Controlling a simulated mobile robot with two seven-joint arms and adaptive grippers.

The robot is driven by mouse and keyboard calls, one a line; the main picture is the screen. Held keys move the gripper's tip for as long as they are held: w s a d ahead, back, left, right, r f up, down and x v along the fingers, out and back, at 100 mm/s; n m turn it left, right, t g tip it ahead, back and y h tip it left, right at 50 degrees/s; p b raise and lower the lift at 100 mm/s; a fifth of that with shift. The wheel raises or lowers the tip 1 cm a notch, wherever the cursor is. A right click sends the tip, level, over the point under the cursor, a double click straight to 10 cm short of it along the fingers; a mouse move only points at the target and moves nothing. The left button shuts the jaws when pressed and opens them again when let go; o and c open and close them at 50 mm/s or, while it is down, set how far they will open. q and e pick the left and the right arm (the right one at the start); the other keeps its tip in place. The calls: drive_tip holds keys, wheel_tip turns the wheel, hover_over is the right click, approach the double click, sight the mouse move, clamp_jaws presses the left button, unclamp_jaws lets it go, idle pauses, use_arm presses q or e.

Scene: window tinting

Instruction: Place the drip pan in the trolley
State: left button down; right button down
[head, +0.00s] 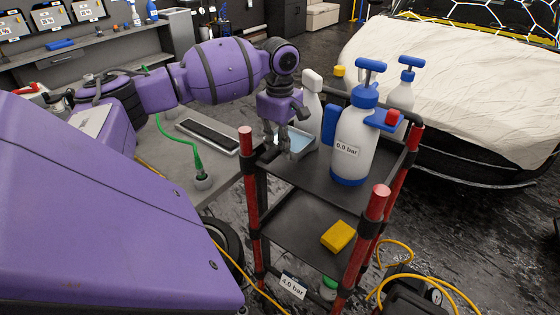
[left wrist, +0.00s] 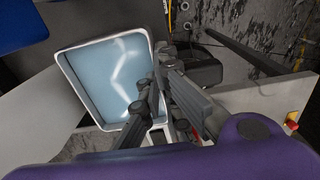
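The drip pan (head: 299,142) is a shallow pale-blue pan with a light rim, at the back left of the trolley's upper shelf (head: 318,171). The spray bottles partly hide that corner, and I cannot tell if it rests fully on the shelf. In the left wrist view the pan (left wrist: 108,78) lies left of the fingers, its inside empty. My left gripper (head: 276,139) points down at the pan's left edge. Its fingers (left wrist: 170,98) look parted, one overlapping the pan's rim in the picture. My right gripper is not in view.
A big pump sprayer (head: 352,135) and other bottles (head: 400,95) stand on the upper shelf. A yellow block (head: 338,236) lies on the lower shelf. Red corner posts (head: 251,190) rise around the trolley. A grey worktable (head: 190,170) adjoins its left side.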

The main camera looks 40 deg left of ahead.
sight(280, 171)
use_arm(q)
drive_tip(key=shift+f, duration=2.7)
drive_tip(key=shift+f, duration=0.1)
drive_tip(key=c, duration=2)
unclamp_jaws()
